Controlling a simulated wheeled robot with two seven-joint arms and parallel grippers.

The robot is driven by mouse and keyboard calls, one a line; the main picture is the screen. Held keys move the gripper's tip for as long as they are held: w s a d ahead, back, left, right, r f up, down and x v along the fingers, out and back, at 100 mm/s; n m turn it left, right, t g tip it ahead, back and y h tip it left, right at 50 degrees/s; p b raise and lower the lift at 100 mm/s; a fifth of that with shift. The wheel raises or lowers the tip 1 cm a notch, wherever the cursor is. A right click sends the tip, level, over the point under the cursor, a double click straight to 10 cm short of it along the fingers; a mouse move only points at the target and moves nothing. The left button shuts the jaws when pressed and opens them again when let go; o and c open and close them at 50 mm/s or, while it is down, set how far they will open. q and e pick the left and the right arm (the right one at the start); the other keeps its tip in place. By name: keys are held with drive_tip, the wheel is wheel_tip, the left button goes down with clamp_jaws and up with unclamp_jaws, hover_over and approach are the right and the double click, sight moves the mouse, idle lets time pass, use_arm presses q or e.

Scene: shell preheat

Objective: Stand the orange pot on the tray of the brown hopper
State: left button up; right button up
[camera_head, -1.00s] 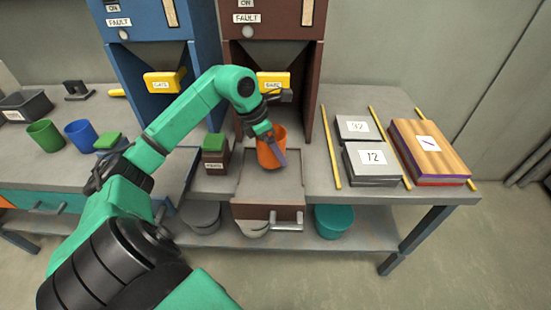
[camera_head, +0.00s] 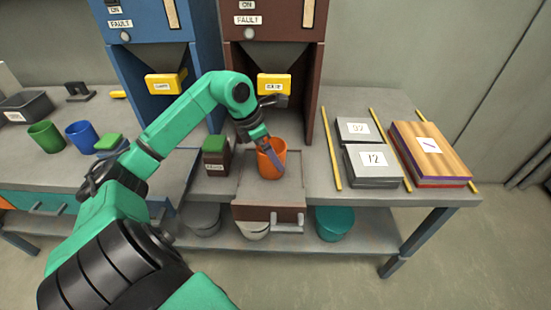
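The orange pot (camera_head: 279,163) looks upright, over the back part of the grey tray (camera_head: 268,196) of the brown hopper (camera_head: 273,55). It appears to rest on the tray, though its base contact is hard to tell. My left gripper (camera_head: 271,153) reaches down to the pot from the upper left. One finger shows against the pot's near left wall; the other finger is hidden. The gripper seems shut on the pot's wall. My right gripper is not in view.
A small dark box with a green top (camera_head: 215,155) stands just left of the tray. A blue hopper (camera_head: 165,60) is further left, with green (camera_head: 45,137) and blue (camera_head: 81,137) pots beyond. Yellow rods, grey blocks (camera_head: 372,166) and a wooden-topped stack (camera_head: 430,150) lie right.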

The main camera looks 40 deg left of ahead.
use_arm(q)
drive_tip(key=v, duration=0.9)
drive_tip(key=shift+b, duration=0.4)
drive_tip(key=shift+s, duration=0.1)
